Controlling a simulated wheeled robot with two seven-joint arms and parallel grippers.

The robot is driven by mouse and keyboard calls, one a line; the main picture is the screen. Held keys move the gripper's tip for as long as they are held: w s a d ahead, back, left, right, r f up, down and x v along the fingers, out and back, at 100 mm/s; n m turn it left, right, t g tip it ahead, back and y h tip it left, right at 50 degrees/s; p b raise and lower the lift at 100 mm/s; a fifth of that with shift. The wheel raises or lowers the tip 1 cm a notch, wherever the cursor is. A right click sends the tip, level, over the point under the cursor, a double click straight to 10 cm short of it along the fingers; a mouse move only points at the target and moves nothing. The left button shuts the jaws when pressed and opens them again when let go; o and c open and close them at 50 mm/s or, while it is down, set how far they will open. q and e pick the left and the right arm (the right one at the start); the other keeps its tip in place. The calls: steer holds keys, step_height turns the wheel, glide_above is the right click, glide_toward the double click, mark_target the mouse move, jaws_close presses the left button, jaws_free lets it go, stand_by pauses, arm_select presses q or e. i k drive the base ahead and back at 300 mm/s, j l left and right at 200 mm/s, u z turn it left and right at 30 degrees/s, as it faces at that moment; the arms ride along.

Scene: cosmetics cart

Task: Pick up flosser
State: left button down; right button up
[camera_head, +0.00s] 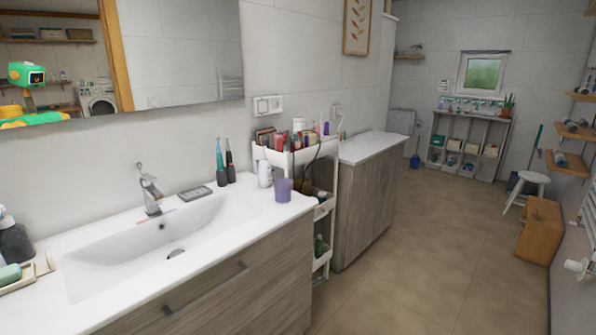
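Neither of my grippers is in view. I cannot pick out a flosser with certainty. Two slim upright devices stand on the white counter beside the basin, a teal one (220,162) and a dark one (230,160); both look like powered tooth-care handles. A white cosmetics cart (327,180) stands just past the counter's end. Its top tray holds several crowded small bottles, tubes and boxes, too small to tell apart. A cable hangs over its front.
A purple cup (283,190) and white bottle (265,174) stand at the counter's right end. A faucet (150,190) rises behind the basin (120,243). A grey wooden cabinet (370,205) is beyond the cart.

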mark_target(264, 181)
steer(key=i+l+u, duration=0.25)
steer(key=i+l, duration=0.15)
steer(key=i, duration=0.15)
steer(key=i+l+u, duration=0.3)
steer(key=i+l, duration=0.2)
steer(key=i+l+u, duration=0.25)
steer(key=i+l, duration=0.3)
steer(key=i+l+u, duration=0.3)
steer(key=l, duration=0.45)
steer(key=i, duration=0.1)
